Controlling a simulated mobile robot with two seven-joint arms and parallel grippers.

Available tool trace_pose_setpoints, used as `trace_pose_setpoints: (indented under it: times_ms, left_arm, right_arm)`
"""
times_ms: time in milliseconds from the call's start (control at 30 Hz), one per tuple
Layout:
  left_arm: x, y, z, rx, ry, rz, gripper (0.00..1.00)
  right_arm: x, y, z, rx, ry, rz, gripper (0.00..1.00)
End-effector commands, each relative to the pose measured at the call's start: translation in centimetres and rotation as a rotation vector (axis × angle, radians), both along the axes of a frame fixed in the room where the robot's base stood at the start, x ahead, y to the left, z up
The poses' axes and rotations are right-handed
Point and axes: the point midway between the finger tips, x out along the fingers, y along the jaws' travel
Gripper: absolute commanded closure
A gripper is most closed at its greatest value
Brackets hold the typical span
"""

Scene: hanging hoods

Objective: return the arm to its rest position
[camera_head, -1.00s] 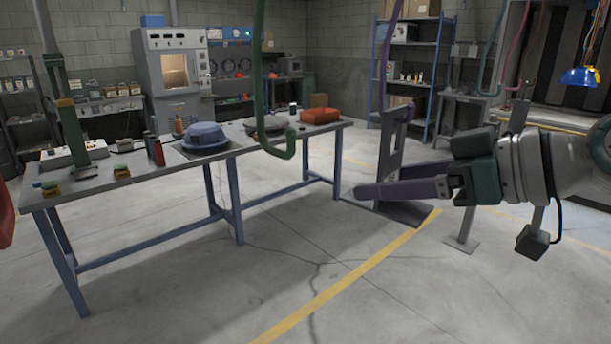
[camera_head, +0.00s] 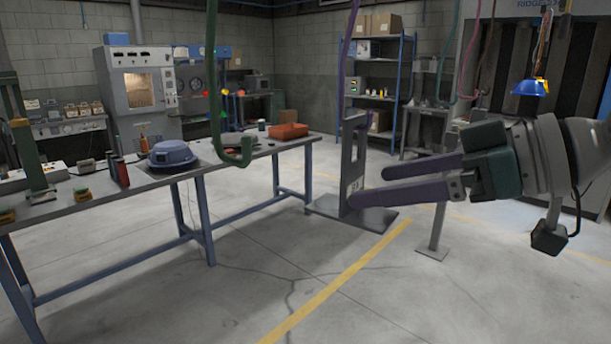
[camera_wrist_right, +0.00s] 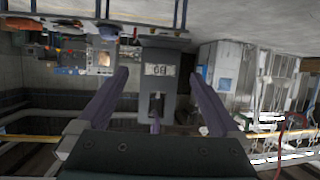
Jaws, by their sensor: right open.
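My right gripper (camera_head: 412,181) comes in from the right in the head view, with two purple fingers apart and nothing between them. In the right wrist view both fingers (camera_wrist_right: 158,100) show spread wide, with a grey stand plate beyond them. My left gripper does not show in the head view. A blue hood (camera_head: 530,87) with a yellow part hangs from a cord at the upper right, beyond my right arm.
A grey stand (camera_head: 350,160) on a flat floor plate stands beyond my right fingertips.

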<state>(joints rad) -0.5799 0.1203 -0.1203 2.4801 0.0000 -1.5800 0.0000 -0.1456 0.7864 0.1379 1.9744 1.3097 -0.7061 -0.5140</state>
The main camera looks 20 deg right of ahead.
Motion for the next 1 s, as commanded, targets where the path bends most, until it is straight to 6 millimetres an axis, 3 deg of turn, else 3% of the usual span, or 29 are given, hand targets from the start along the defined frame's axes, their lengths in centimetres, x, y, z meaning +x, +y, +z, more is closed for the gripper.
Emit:
trace_pose_setpoints:
  times_ms: [300, 533, 633, 767, 900, 1000]
  left_arm:
    - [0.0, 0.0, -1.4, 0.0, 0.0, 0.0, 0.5]
    - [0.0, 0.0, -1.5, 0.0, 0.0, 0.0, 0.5]
    - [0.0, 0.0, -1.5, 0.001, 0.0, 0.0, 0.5]
    - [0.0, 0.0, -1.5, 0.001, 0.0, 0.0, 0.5]
    - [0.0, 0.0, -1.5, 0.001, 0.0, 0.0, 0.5]
    - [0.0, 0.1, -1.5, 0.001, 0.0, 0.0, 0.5]
  right_arm:
    - [-3.4, -2.0, 1.5, 0.001, 0.002, -0.001, 0.0]
    - [-4.1, -2.4, 2.0, 0.0, 0.0, 0.001, 0.0]
    - [-4.4, -2.1, 1.3, -0.006, 0.019, 0.003, 0.0]
    - [-6.5, -0.5, -3.2, -0.046, 0.136, 0.011, 0.0]
    - [-11.5, 2.9, -11.0, -0.14, 0.381, -0.007, 0.0]
    - [-15.0, 4.8, -14.5, -0.209, 0.533, -0.062, 0.0]
